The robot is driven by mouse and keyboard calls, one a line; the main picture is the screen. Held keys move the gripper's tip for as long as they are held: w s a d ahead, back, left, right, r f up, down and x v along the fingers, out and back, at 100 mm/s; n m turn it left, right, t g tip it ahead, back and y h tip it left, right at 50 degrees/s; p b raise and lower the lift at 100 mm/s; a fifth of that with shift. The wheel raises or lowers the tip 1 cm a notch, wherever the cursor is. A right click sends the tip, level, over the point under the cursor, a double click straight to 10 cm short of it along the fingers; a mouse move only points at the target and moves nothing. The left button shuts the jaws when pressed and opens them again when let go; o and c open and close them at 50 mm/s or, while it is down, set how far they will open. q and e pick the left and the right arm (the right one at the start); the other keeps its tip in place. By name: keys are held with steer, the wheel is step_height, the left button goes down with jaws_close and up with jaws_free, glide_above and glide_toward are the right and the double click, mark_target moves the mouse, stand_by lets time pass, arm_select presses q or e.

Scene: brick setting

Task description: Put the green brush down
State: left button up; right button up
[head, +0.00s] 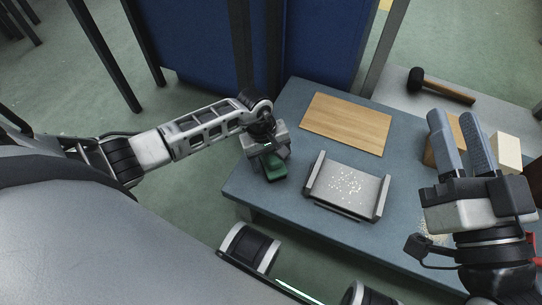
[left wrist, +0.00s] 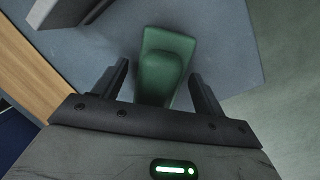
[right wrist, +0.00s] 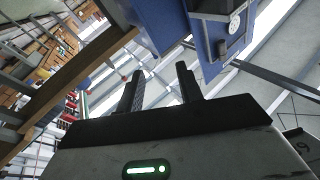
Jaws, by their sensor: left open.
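The green brush (head: 276,169) is at the left front corner of the blue-grey table, under my left gripper (head: 270,156). In the left wrist view the brush (left wrist: 165,50) lies between two spread fingers, with gaps on both sides. My left gripper (left wrist: 160,72) is open. The brush appears to rest on the table, though the contact is partly hidden. My right gripper (head: 455,116) points upward at the right, its fingers apart and empty. The right wrist view shows the same open fingers (right wrist: 160,70).
A grey metal tray (head: 376,200) with pale crumbs stands right of the brush. A wooden board (head: 347,122) lies behind it. A black mallet (head: 440,86) lies on a surface at the back right. A pale block (head: 507,152) stands behind my right gripper. Bare table surrounds the brush.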

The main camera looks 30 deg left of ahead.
mark_target(263, 158)
arm_select(q)
steer(key=shift+a+r, duration=0.1)
steer(key=shift+r, duration=0.35)
steer(key=r+p, duration=0.1)
steer(key=r, duration=0.1)
steer(key=a+r+p, duration=0.1)
steer(key=r, duration=0.2)
steer(key=shift+p, duration=0.4)
step_height(263, 158, up, 6)
steer(key=a+p, duration=0.1)
steer(key=p, duration=0.1)
steer(key=shift+s, duration=0.2)
arm_select(e)
steer(key=f+g, duration=0.1)
steer(key=s+f+m+g+h, duration=0.1)
steer(key=f, duration=0.1)
steer(key=s+f+m+g+h, duration=0.1)
steer(key=f, duration=0.1)
steer(key=shift+s+a+f+g, duration=0.1)
steer(key=shift+s+a+g, duration=0.1)
steer(key=shift+g, duration=0.1)
